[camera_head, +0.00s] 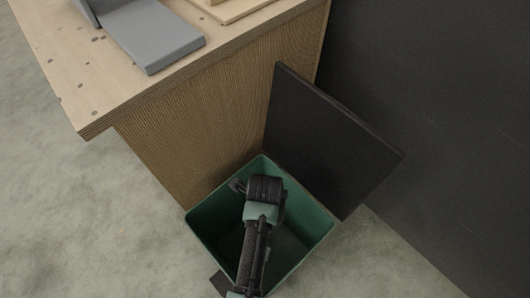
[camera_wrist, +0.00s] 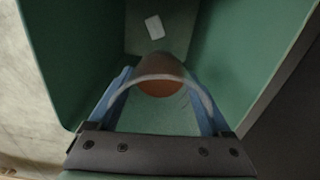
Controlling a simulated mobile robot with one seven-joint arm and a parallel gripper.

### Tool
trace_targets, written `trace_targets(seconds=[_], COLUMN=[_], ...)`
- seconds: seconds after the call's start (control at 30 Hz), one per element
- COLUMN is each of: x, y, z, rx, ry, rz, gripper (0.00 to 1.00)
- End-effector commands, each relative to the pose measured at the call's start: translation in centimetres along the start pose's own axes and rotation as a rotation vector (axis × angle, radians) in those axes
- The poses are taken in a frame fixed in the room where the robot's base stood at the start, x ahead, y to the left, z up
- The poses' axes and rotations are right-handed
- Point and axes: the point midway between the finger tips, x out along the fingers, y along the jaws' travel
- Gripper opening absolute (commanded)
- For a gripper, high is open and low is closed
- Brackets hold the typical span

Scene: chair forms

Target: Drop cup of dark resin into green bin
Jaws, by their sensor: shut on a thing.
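The green bin (camera_head: 312,228) stands open on the floor beside the wooden bench. In the head view my arm reaches down over it, and my gripper's fingers are hidden there. In the wrist view my gripper (camera_wrist: 160,104) is shut on a cup (camera_wrist: 161,66) with a pale rim and a dark reddish-brown inside. The cup is held between the two blue fingers, over the inside of the bin (camera_wrist: 235,60). The cup's lower part is hard to make out.
A small white piece (camera_wrist: 154,27) lies inside the bin. The dark bin lid (camera_head: 325,140) stands raised behind it, near the dark wall (camera_head: 440,110). The wooden bench (camera_head: 200,125) is close on the left, with a grey angled form (camera_head: 150,38) on top.

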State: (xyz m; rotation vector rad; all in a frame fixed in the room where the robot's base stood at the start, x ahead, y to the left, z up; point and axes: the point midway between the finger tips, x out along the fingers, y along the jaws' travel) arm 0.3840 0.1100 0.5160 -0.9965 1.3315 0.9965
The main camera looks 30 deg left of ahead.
Motion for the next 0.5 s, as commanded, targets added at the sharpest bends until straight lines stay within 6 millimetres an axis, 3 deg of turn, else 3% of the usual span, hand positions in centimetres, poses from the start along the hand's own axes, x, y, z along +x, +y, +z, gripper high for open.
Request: trace_targets(seconds=[0.07,0.37,0.4,0.47,0.5], x=[0.76,0.65,0.65,0.65,0.65], y=[-0.01,-0.02,-0.02,-0.02,-0.02], z=[0.0,-0.02,-0.02,-0.02,-0.02], rx=[0.0,0.0,0.0,0.0,0.0], ry=[0.0,0.0,0.0,0.0,0.0], rz=[-0.001,-0.001,-0.001,-0.001,-0.001], gripper=[0.51,0.51,0.9,1.0,1.0])
